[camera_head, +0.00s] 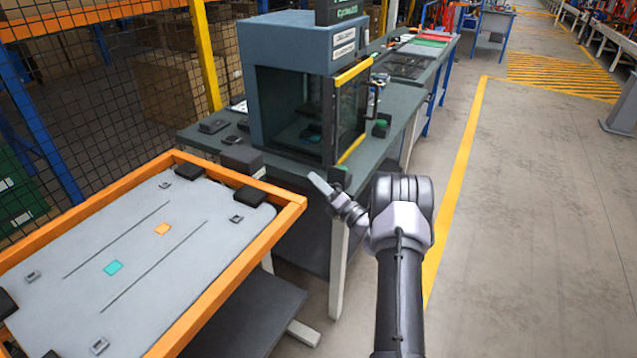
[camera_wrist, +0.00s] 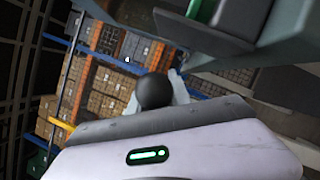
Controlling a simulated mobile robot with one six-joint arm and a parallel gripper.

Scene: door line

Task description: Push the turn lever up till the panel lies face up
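The grey panel (camera_head: 150,245) lies about flat inside an orange frame (camera_head: 283,217) at the left in the head view. The side facing up bears a teal square, an orange square, two dark lines and small fittings. Black blocks sit at its corners. I cannot pick out the turn lever for sure. A dark round knob (camera_wrist: 155,92) stands in the middle of the wrist view; I cannot tell whether it is the lever's. My gripper (camera_head: 321,184) is right of the frame's far right corner, in front of the cabinet. Its finger opening cannot be made out.
A blue-grey cabinet (camera_head: 291,42) with a yellow-edged door stands on a grey workbench (camera_head: 402,104) beyond my gripper. A dark box (camera_head: 240,158) sits by the frame's far edge. Mesh fencing (camera_head: 120,90) is at the left. Open floor (camera_head: 540,230) lies at the right.

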